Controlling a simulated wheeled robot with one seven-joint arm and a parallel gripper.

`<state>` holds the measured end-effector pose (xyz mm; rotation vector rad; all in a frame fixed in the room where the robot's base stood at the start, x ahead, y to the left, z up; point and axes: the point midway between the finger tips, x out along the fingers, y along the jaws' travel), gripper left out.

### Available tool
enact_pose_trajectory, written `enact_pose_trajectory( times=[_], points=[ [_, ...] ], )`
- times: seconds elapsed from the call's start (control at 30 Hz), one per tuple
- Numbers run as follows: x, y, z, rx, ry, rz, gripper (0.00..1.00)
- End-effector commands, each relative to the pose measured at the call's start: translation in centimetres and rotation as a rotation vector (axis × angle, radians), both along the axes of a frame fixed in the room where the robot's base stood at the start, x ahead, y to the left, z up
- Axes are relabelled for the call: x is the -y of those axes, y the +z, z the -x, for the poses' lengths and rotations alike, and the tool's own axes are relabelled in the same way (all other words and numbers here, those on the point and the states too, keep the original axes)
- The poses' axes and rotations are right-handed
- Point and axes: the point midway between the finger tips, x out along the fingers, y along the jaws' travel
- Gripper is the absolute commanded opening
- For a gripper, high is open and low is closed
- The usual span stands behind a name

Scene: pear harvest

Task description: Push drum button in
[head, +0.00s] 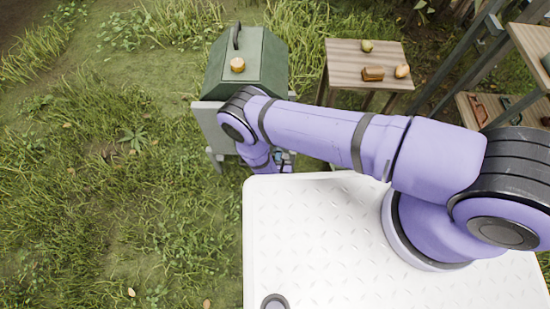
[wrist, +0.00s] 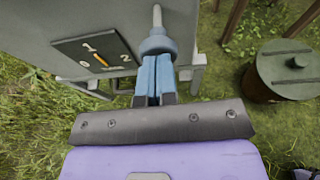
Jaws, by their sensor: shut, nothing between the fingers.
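My gripper (wrist: 154,80) has blue fingers held together with nothing between them. In the wrist view its tips are close under a blue-grey round collar (wrist: 158,40) with a pale rod above it, on the front of a grey cabinet (wrist: 75,18). I cannot tell whether the tips touch the collar. A dark dial plate (wrist: 95,52) with numbers and an orange pointer is left of the tips. No part is clearly recognisable as the drum button. In the head view my gripper (head: 282,158) is mostly hidden beside my arm.
A wooden table (head: 345,58) holds fruit and a brown block. A lidded green drum (wrist: 264,92) stands right in the wrist view. Grass lies left.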

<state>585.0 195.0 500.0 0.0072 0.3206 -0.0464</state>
Motion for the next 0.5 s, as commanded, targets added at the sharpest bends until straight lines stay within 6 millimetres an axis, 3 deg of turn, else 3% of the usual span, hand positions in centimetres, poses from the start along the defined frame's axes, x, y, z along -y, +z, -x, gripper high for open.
enact_pose_trajectory(
  times=[0.5],
  points=[
    [0.24,0.0,-0.43,0.001,0.003,0.0,0.0]
  ],
)
